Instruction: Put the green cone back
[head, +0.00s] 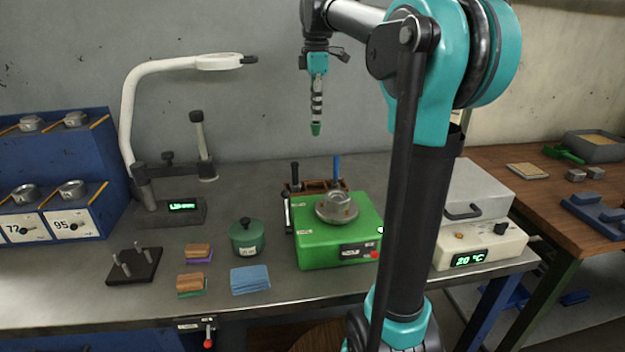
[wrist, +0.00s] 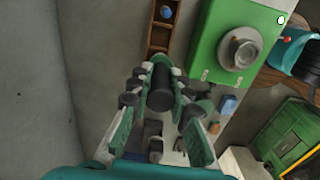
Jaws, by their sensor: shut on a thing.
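My gripper (head: 317,105) is in the air above the bench, pointing down, and is shut on the green cone. In the head view the green cone (head: 316,129) shows as a small green tip below the fingers. In the wrist view the cone's dark cylindrical body (wrist: 160,90) is between my gripper's fingers (wrist: 160,108), with a little green past it. A brown wooden rack (head: 318,185) stands on the bench behind the green machine, below the gripper. It also shows in the wrist view (wrist: 160,38), with compartments and a blue item in one.
The green machine (head: 310,250) has a round metal piece (head: 338,208) on top. A white lamp arm (head: 128,120) rises at the left; a lidded heater box (head: 480,190) stands at the right.

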